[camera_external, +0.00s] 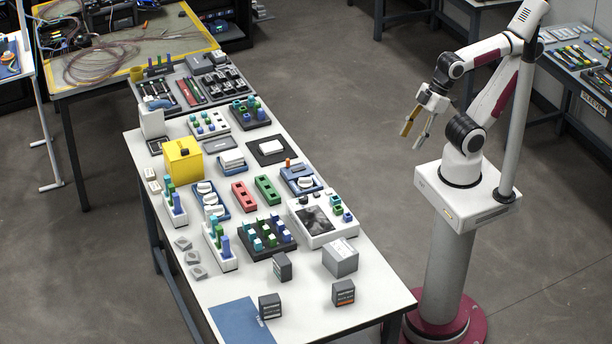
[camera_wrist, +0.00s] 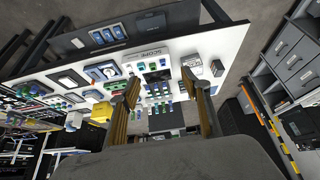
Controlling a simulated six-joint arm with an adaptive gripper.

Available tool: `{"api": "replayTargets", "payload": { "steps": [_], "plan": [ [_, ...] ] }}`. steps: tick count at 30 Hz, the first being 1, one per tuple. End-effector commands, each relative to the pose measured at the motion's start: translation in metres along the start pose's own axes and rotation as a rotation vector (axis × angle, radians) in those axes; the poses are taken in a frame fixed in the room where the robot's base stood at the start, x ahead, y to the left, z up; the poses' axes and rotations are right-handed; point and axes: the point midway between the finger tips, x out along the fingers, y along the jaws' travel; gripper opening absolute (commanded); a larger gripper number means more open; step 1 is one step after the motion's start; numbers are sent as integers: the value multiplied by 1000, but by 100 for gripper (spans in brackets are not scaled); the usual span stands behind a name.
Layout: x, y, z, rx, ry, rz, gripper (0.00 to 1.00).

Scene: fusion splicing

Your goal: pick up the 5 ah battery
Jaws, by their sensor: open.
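Three dark grey box-shaped batteries stand apart on the near end of the white table. One has an orange label band (camera_external: 343,293), one a pale label (camera_external: 270,307), and one stands farther back (camera_external: 282,266). The print is too small to tell which is the 5 Ah one. My gripper (camera_external: 412,138) is open and empty, raised well off the table to its right, far from all three batteries. In the wrist view its two fingers (camera_wrist: 160,77) are spread, with the table beyond. A small dark box (camera_wrist: 217,68) shows there beside the right finger; I cannot tell which battery it is.
A blue mat (camera_external: 240,322) lies at the near left corner. A white device with a screen (camera_external: 322,220), coloured trays and a yellow box (camera_external: 183,160) crowd the table farther back. Clear tabletop lies around the batteries.

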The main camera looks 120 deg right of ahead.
Motion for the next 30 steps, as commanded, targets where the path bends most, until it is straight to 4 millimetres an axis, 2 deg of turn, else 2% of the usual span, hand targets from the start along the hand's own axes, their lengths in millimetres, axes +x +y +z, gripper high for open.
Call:
{"api": "replayTargets", "payload": {
  "steps": [8, 14, 20, 30],
  "plan": [
    [1, -1, -2, -1, 1, -3, 47],
    [7, -11, -16, -7, 17, -31, 47],
    [23, -33, -47, -14, 53, -89, 47],
    [57, -82, -106, -4, 129, -189, 47]
  ]
}}
